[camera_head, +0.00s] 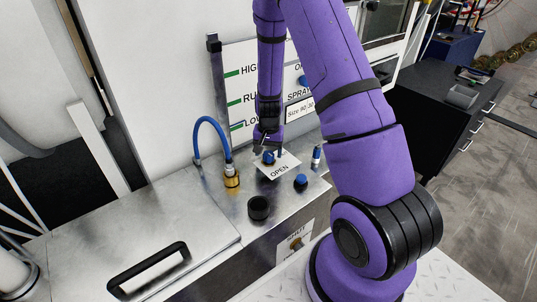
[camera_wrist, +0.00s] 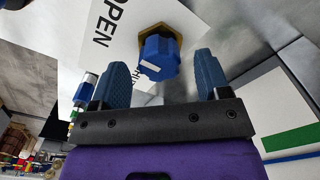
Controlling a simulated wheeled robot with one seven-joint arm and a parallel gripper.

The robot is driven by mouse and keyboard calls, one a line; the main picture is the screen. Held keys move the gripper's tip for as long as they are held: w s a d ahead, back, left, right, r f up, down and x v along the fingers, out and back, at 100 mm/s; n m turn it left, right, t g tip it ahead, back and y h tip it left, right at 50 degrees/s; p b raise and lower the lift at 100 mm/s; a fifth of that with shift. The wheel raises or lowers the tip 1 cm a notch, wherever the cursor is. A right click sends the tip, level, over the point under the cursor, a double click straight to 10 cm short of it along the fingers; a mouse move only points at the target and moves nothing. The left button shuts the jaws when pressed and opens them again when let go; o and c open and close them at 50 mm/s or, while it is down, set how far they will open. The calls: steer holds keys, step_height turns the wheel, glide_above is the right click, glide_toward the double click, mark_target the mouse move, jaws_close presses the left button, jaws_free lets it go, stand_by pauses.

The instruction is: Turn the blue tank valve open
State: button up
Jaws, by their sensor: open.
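The blue tank valve (camera_wrist: 158,55) is a faceted blue knob with a white mark, seated on a brass hex fitting, in the upper middle of the wrist view. In the head view the blue knob (camera_head: 269,157) shows beside a white plate marked OPEN (camera_head: 279,171), partly covered by my gripper. The plate also shows in the wrist view (camera_wrist: 98,32), with more lettering partly hidden by the knob. My gripper (camera_wrist: 161,75) is open, its two dark blue fingers on either side of the knob with visible gaps. I cannot tell whether the fingertips reach its depth.
A second blue knob (camera_head: 301,180), a black knob (camera_head: 259,208) and a brass fitting (camera_head: 232,178) with a curved blue hose (camera_head: 211,121) stand on the metal top nearby. A handled lid (camera_head: 150,268) lies at left. A label board (camera_head: 236,85) stands behind.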

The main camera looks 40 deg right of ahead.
mark_target(268, 153)
step_height(268, 153, up, 9)
stand_by(0.4)
steer(key=shift+r, duration=0.1)
stand_by(0.3)
